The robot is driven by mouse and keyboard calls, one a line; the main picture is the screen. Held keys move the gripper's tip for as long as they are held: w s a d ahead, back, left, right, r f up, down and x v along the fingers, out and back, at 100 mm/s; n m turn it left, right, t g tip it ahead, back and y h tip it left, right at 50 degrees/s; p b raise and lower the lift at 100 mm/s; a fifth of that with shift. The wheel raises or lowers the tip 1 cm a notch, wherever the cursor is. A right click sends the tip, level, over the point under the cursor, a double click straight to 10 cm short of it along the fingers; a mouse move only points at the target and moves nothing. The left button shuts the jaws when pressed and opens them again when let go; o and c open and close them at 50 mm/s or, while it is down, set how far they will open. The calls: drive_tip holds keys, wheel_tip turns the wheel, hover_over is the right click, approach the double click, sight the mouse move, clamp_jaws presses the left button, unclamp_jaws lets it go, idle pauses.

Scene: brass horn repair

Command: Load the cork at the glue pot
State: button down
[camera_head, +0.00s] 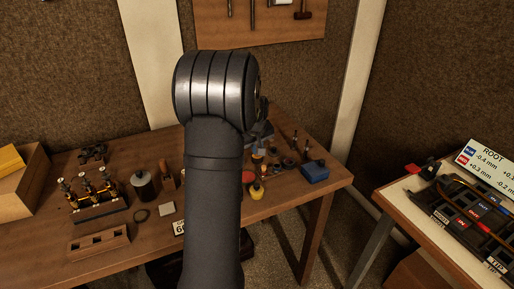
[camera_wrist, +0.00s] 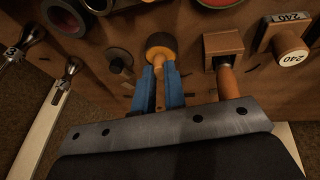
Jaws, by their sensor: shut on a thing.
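In the wrist view, my gripper (camera_wrist: 160,74) has two blue fingers close together, shut on a slim tan-orange piece (camera_wrist: 160,97). I cannot tell from its shape whether this is the cork. Just beyond the fingertips is a round orange thing with a dark top (camera_wrist: 161,46); whether the held piece touches it is unclear. In the head view, a small yellow pot (camera_head: 257,191) stands on the bench, right of my arm; it may be the glue pot, but no label shows. My arm hides the gripper and the bench behind it there.
The wrist view shows a wooden block (camera_wrist: 223,43), a handle marked 240 (camera_wrist: 290,48) and a red-lined ring (camera_wrist: 65,17) close by. In the head view, a blue box (camera_head: 315,172) sits near the bench's right end and a dark cylinder (camera_head: 143,186) stands left of my arm.

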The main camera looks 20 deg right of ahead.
drive_tip(key=shift+r, duration=3.45)
